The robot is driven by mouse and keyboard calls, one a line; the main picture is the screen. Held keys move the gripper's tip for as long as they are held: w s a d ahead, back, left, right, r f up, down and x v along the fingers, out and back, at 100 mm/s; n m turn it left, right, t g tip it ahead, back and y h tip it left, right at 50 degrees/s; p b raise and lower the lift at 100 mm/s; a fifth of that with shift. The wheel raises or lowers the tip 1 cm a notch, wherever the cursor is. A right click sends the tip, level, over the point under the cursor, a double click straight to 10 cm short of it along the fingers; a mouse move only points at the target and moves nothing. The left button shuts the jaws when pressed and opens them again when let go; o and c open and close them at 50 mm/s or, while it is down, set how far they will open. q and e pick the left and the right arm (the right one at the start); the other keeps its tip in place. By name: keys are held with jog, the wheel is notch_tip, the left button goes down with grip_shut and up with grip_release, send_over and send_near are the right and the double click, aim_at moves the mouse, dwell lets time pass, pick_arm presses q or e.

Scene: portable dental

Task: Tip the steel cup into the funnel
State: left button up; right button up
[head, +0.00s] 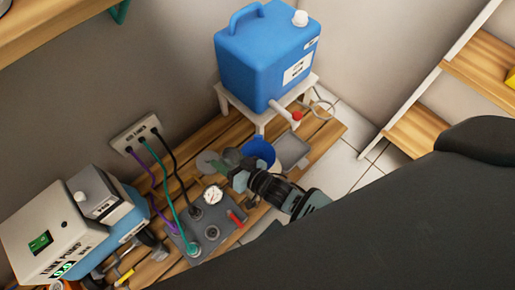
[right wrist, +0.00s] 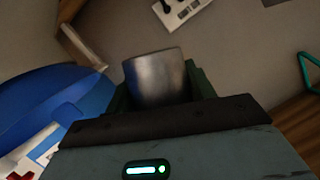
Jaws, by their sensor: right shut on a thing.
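The steel cup (right wrist: 158,78) is a plain grey metal cup, held between the green fingers of my right gripper (right wrist: 157,88) in the right wrist view. In the head view my right gripper (head: 236,168) is over the wooden slatted bench, beside a blue bucket; the cup is hard to make out there. I cannot tell the cup's tilt for sure or see inside it. A grey round thing (head: 207,161) lies just left of the gripper; I cannot tell whether it is the funnel. My left gripper is not in view.
The blue bucket (head: 259,150) and a grey tray (head: 293,150) stand under the red tap of a blue water tank (head: 262,55) on a white stand. A grey panel with a gauge (head: 212,195) and hoses sits near the gripper. A pump unit (head: 50,235) is at left.

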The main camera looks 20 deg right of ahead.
aim_at(240, 152)
jog(key=shift+w+d+r+m+y+b, duration=0.1)
jog(key=shift+d+r+m+y+b, duration=0.2)
jog(key=shift+d+m, duration=0.25)
jog(key=shift+d+r+m+y+b, duration=0.15)
jog(key=shift+d+m+y, duration=0.15)
jog(key=shift+d+m, duration=0.2)
jog(key=shift+d+r+m+t+y+b, duration=0.25)
jog(key=shift+r+m+t+y+b, duration=0.1)
jog(key=shift+m+t+b, duration=0.25)
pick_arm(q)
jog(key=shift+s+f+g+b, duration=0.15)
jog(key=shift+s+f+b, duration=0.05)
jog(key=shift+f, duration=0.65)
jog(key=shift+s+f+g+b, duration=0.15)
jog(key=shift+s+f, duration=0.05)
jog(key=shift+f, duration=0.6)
pick_arm(e)
jog(key=shift+r+m, duration=0.45)
jog(key=shift+m, duration=0.3)
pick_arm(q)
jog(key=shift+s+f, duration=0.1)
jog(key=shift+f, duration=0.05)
pick_arm(e)
jog(key=shift+r+t+y, duration=0.1)
jog(key=shift+t+y, duration=0.15)
jog(key=shift+t, duration=0.05)
